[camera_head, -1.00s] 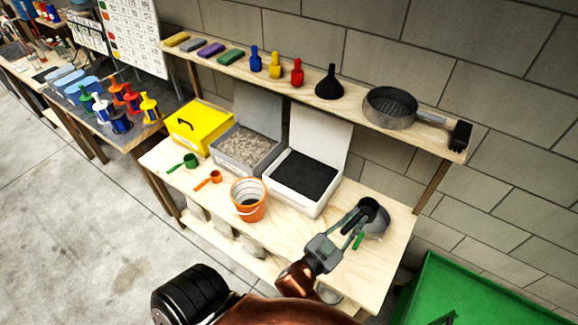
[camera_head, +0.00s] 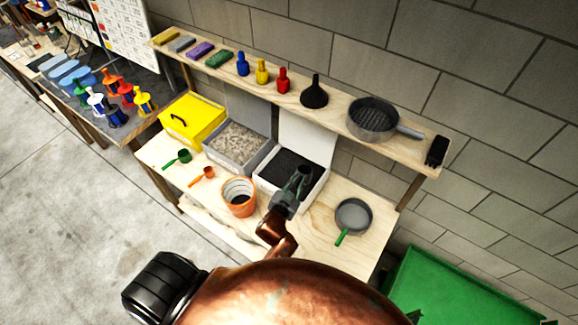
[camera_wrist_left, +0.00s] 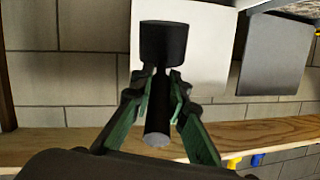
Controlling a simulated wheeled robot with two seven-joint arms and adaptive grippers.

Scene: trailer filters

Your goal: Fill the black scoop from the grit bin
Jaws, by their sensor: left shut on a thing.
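The inside of the cup cannot be seen there. The grey bin of pale, speckled grit (camera_head: 237,146) stands open to the left of the black-filled bin. My right gripper is not in view.
An orange bucket (camera_head: 238,197), an orange scoop (camera_head: 203,175) and a green scoop (camera_head: 178,158) are left of my arm. A yellow box (camera_head: 195,118) is farther left. A grey pan (camera_head: 353,216) with a green handle is at right. A shelf (camera_head: 345,125) runs above the bins.

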